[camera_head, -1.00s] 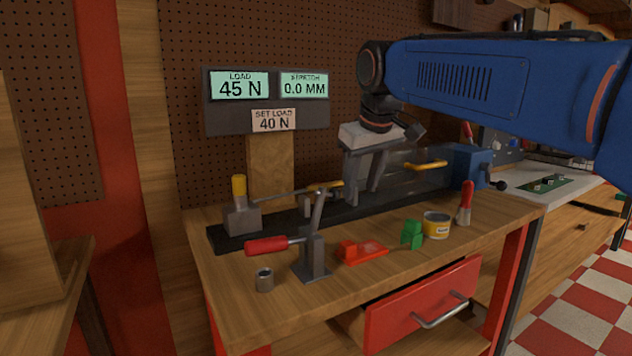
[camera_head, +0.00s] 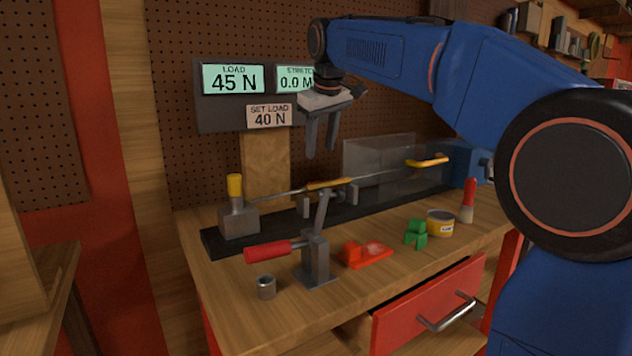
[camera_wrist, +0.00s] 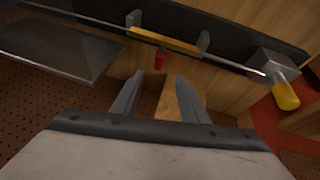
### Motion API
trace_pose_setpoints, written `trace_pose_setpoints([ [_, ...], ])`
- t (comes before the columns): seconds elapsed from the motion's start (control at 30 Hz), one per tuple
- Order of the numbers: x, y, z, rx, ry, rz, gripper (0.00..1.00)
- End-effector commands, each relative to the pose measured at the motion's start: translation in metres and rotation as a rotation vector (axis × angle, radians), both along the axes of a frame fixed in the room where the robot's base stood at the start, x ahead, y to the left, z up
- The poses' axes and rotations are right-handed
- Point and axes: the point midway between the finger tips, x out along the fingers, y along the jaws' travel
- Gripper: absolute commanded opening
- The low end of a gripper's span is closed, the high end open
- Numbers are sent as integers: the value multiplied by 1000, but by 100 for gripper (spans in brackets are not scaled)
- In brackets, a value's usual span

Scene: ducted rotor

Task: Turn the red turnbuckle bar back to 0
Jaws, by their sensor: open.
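The turnbuckle body is yellow (camera_head: 330,184) and sits in line with a thin rod above the black rail (camera_head: 285,219). In the wrist view the same yellow body (camera_wrist: 163,40) has a small red-ended piece (camera_wrist: 161,59) beside its middle, on the side toward my jaws. This looks like the red bar; I cannot make it out in the head view. My gripper (camera_head: 321,154) is open and empty, pointing down, above the turnbuckle and apart from it. In the wrist view its two fingers (camera_wrist: 158,80) are spread, with the red end beyond their tips.
Displays read LOAD 45 N (camera_head: 234,79) and SET LOAD 40 N (camera_head: 269,116); the stretch display is partly hidden. A red-handled clamp (camera_head: 315,258) stands in front. A yellow knob (camera_head: 235,186) tops the left block.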

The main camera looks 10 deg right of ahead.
Motion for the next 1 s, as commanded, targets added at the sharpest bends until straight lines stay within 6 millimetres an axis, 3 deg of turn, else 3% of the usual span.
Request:
trace_pose_setpoints([
  [0.6, 44, -2, -97, 0, 3, 0, 40],
  [1.0, 53, -2, -117, 0, 0, 0, 40],
])
